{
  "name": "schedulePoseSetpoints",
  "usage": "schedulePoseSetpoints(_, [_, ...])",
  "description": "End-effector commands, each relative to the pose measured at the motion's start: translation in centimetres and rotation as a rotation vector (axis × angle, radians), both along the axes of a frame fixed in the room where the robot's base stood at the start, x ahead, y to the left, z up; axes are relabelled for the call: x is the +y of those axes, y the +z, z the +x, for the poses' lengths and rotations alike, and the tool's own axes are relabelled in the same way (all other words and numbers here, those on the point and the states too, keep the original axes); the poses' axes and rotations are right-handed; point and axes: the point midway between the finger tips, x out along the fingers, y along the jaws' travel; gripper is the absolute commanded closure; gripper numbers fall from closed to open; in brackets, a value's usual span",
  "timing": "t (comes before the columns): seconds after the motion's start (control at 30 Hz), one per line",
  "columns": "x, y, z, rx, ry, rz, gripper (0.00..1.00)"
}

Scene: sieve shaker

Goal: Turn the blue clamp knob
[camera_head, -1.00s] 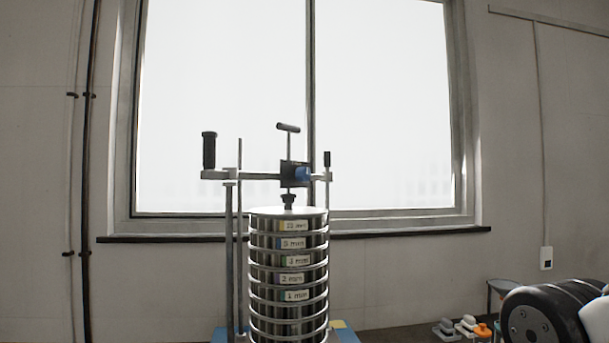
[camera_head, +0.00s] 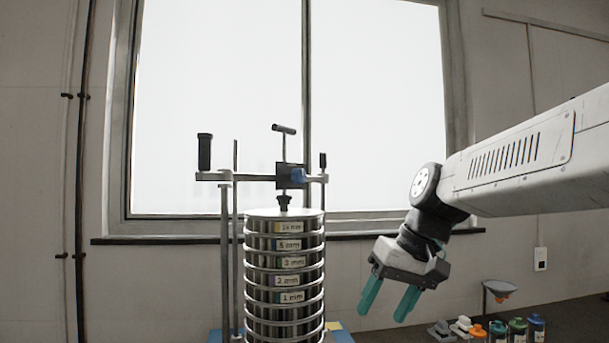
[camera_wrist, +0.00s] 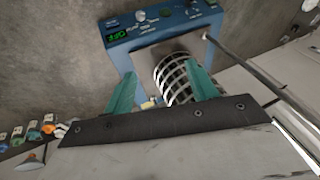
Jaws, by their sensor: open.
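The blue clamp knob (camera_head: 299,176) sits on the right side of the dark clamp block (camera_head: 285,175), on the crossbar above the sieve stack. The sieve stack (camera_head: 284,270), with labelled rings, stands upright on the blue shaker base (camera_head: 345,337). My gripper (camera_head: 386,308) is to the right of the stack and lower than the knob, its two green fingers apart and pointing down. Nothing is between them in the head view. In the wrist view, the green fingers (camera_wrist: 163,95) frame the stack behind them, and the shaker's blue panel (camera_wrist: 165,30) shows. I cannot make out the knob there.
A T-handle (camera_head: 284,130) rises above the clamp, and a black-gripped handle (camera_head: 205,152) stands at the crossbar's left end. Several small bottles (camera_head: 517,328) and a funnel (camera_head: 499,289) are at the right on the dark bench. A window is behind.

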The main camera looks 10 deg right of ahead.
Motion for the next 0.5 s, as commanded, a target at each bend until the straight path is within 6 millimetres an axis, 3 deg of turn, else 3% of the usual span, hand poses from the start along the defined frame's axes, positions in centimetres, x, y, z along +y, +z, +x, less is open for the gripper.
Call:
schedulePoseSetpoints(0.03, [0.5,2.3,3.9,-0.064,0.028,0.048,0.43])
schedulePoseSetpoints(0.1, [1.4,6.2,9.1,-0.183,0.082,0.115,0.43])
schedulePoseSetpoints(0.23, [2.7,13.8,16.6,-0.432,0.188,0.211,0.43])
schedulePoseSetpoints(0.3, [3.3,17.8,18.9,-0.562,0.243,0.238,0.43])
schedulePoseSetpoints(0.4, [4.2,23.2,20.0,-0.732,0.319,0.251,0.43])
schedulePoseSetpoints(0.5, [4.6,25.6,19.9,-0.827,0.369,0.242,0.43])
